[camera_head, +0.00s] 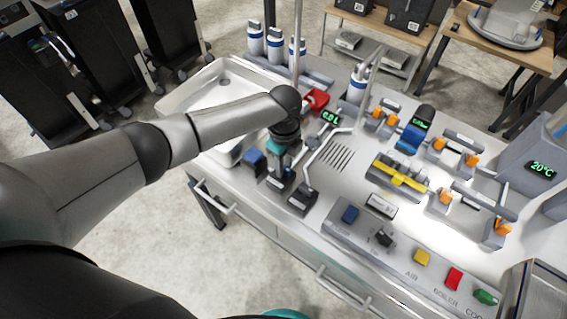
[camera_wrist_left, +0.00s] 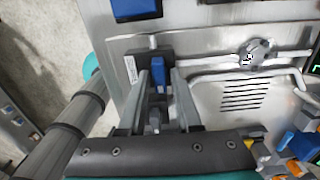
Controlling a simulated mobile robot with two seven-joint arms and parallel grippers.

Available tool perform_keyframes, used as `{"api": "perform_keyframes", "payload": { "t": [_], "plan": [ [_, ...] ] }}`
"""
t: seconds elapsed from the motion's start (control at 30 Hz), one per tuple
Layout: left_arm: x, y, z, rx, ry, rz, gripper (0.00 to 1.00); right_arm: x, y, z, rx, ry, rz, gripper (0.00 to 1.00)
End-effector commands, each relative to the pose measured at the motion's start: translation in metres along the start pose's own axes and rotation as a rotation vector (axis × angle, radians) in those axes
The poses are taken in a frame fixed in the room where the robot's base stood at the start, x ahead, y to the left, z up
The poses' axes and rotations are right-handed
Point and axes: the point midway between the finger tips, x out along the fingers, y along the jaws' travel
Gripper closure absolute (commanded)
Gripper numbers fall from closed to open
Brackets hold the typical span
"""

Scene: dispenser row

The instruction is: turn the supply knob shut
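I take the supply knob to be the blue handle (camera_wrist_left: 157,66) on a dark valve block (camera_wrist_left: 136,71) with a white label; a metal pipe runs off it to the right. In the wrist view my left gripper (camera_wrist_left: 164,80) is open, with a finger on each side of the blue handle. I cannot tell whether either finger touches it. In the head view my left gripper (camera_head: 282,166) points down over the dark blocks at the front of the counter and hides the handle. Another dark labelled block (camera_head: 300,203) stands just right of it. My right gripper is not in view.
A blue block (camera_head: 252,159) stands close left of the gripper, before the sink (camera_head: 178,103). Bent pipes and a slotted drain (camera_head: 336,158) lie to the right. A panel of coloured buttons (camera_head: 422,257) lines the front edge. Orange-clamped fixtures (camera_head: 445,197) fill the right side.

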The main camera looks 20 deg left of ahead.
Motion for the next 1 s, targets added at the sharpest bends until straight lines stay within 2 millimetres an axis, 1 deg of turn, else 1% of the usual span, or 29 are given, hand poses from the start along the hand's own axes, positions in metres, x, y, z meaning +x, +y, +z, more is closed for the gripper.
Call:
{"api": "perform_keyframes", "payload": {
  "t": [0.03,0.1,0.13,0.37,0.47,0.53,0.67,0.9,1.0],
  "plan": [
    [0.000,0.000,0.000,-0.001,0.000,0.000,0.61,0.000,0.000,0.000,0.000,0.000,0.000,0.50],
    [0.000,0.000,0.000,-0.001,-0.001,0.000,0.53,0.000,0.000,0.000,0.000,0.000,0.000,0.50],
    [0.000,0.000,0.000,-0.002,-0.001,0.001,0.51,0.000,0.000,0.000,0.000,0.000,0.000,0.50],
    [0.000,0.001,0.001,-0.003,-0.001,0.001,0.51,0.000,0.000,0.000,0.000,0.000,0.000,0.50],
    [-0.004,0.000,0.001,-0.003,-0.001,0.000,0.51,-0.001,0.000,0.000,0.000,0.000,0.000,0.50],
    [-0.011,0.000,0.001,-0.003,-0.001,-0.001,0.51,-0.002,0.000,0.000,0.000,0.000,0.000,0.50],
    [-0.033,-0.001,0.001,-0.001,-0.001,-0.003,0.51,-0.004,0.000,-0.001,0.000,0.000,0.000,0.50],
    [-0.090,-0.001,0.001,-0.001,-0.002,-0.005,0.51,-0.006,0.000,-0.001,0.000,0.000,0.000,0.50],
    [-0.112,-0.001,0.001,-0.002,-0.001,-0.004,0.51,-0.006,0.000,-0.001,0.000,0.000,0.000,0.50]
  ]
}}
